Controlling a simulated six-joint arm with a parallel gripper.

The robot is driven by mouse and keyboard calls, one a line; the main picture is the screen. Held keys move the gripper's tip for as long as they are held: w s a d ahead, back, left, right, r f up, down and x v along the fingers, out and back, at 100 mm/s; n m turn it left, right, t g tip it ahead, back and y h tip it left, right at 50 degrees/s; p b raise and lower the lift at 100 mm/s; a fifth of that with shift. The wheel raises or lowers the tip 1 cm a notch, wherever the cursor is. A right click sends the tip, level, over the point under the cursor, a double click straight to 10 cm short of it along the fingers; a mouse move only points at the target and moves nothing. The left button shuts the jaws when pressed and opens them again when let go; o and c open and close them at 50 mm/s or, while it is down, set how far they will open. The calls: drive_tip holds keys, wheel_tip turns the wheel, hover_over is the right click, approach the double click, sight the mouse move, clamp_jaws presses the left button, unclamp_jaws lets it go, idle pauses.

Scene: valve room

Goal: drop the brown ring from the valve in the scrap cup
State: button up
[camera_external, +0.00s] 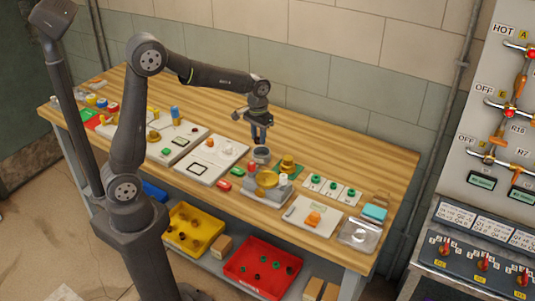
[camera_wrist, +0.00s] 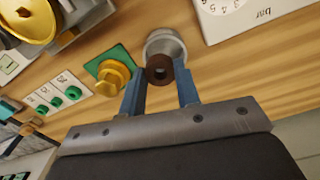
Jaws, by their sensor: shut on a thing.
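My gripper (camera_wrist: 160,78) is shut on a small brown ring (camera_wrist: 159,67), held between the blue fingertips. The grey metal cup (camera_wrist: 165,43) is just beyond the ring in the wrist view, and the ring covers part of its rim. In the external view my gripper (camera_external: 259,138) points down just above the cup (camera_external: 261,154), with a small gap. The ring cannot be made out there.
A yellow knobbed piece on a green plate (camera_wrist: 112,77) stands close beside the cup. A white gauge plate (camera_wrist: 236,18) lies on the other side. Green rings on white cards (camera_external: 332,188) are farther right. Bare wood (camera_external: 330,150) lies behind the cup.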

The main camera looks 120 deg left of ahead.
drive_tip(key=shift+f, duration=2.65)
drive_tip(key=o, duration=1)
drive_tip(key=shift+r, duration=0.1)
wheel_tip(320, 180, up, 17)
drive_tip(key=shift+r, duration=0.15)
approach(259, 147)
drive_tip(key=d+f, duration=0.1)
drive_tip(key=f, duration=0.1)
drive_tip(key=w+d+f, duration=0.1)
drive_tip(key=f, duration=0.1)
drive_tip(key=w+d+f, duration=0.1)
drive_tip(key=d+f, duration=0.1)
drive_tip(key=shift+w+f, duration=0.15)
drive_tip(key=shift+w, duration=0.1)
drive_tip(key=shift+r, duration=0.95)
